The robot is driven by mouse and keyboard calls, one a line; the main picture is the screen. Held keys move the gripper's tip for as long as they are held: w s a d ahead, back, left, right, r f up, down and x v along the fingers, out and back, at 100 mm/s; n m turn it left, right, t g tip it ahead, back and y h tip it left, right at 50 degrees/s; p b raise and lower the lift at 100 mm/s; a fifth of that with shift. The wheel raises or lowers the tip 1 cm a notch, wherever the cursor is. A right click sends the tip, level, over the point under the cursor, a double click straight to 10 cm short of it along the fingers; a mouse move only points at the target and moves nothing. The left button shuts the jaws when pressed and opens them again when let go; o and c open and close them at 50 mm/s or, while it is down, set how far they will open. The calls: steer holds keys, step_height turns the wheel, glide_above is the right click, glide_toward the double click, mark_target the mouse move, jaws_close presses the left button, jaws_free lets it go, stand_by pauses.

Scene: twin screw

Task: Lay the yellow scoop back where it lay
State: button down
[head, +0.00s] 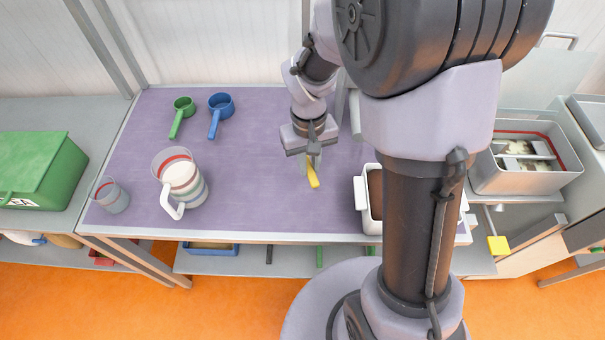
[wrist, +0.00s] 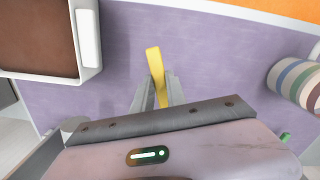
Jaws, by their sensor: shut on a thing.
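The yellow scoop (head: 313,177) shows mainly as its handle, below my gripper (head: 309,163) in the head view. In the wrist view the yellow handle (wrist: 155,62) sticks out past the fingertips of my gripper (wrist: 158,90), which is shut on it. The rest of the scoop is hidden behind my gripper. The scoop is over the purple table top (head: 258,180), right of its middle. I cannot tell whether it touches the table. A green scoop (head: 183,108) and a blue scoop (head: 221,106) lie at the back left.
A striped jug (head: 188,185) and a clear cup (head: 112,195) stand at the left front. A white container with brown content (head: 361,203) stands right of my gripper, partly behind my arm. The table between jug and gripper is clear.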

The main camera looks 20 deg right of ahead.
mark_target(316, 183)
steer(key=s, duration=0.1)
steer(key=s+r+g, duration=0.1)
steer(key=s, duration=0.1)
steer(key=shift+s+d+b, duration=0.15)
steer(key=shift+d+b, duration=0.05)
steer(key=shift+b, duration=0.15)
steer(key=shift+s+f+n, duration=0.15)
steer(key=shift+s+n, duration=0.15)
step_height(316, 183, down, 10)
steer(key=b, duration=0.5)
steer(key=c, duration=1.3)
jaws_free()
steer(key=shift+c, duration=0.2)
steer(key=shift+r, duration=0.2)
